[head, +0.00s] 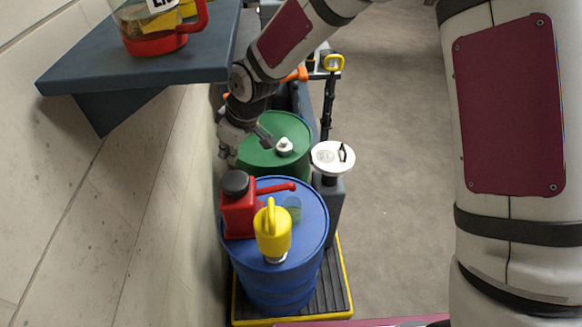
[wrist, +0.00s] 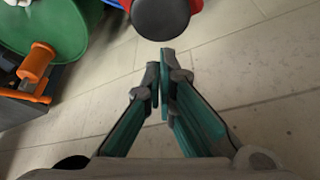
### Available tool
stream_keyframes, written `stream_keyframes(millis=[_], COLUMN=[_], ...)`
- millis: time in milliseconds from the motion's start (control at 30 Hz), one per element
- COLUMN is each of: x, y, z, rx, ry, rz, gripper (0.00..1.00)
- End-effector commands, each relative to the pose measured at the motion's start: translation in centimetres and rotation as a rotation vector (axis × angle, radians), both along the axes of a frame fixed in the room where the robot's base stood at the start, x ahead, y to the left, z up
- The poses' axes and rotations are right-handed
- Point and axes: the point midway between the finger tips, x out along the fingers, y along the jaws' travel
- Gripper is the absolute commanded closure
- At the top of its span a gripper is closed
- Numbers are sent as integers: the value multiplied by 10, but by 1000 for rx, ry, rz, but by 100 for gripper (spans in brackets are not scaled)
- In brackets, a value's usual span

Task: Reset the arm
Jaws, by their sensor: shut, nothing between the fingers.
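My gripper (head: 246,138) hangs from my arm beside the wall, near the left edge of the green drum (head: 262,165). In the wrist view, its fingertips (wrist: 160,82) are together with nothing between them. Past the tips are the dark cap (wrist: 161,16) and part of the red can (head: 239,213). The can stands on the blue drum (head: 285,265), below the gripper in the head view. The gripper appears apart from both drums and from the can.
A yellow jug (head: 272,232) shares the blue drum's top. A dark shelf (head: 95,70) with a red-based clear container (head: 155,44) juts from the wall at upper left. A white-topped grey container (head: 330,185) stands right of the drums. Open floor (head: 395,190) lies further right.

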Motion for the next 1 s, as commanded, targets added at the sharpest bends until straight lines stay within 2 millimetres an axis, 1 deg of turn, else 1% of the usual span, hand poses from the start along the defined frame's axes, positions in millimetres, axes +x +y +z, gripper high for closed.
stream_keyframes(millis=[200,267,367,467,533,567,600,667,700,800,867,900,967,1000], x=[1,1,2,0,-4,-6,-10,-18,-23,-41,-53,-62,-77,-87], y=[-3,-9,-30,-62,-87,-98,-112,-134,-147,-181,-199,-211,-228,-239], z=[3,9,27,54,75,84,96,114,125,152,166,176,189,196], rx=[-4,-14,-44,-86,-115,-125,-139,-156,-164,-179,-181,-182,-176,-172], ry=[-3,-9,-25,-46,-59,-66,-73,-82,-88,-101,-107,-110,-115,-116], rz=[-5,-17,-58,-125,-185,-211,-248,-305,-344,-444,-506,-545,-608,-648], gripper=[100,100,100,100,100,100,100,100,100,100,100,100,100,100])
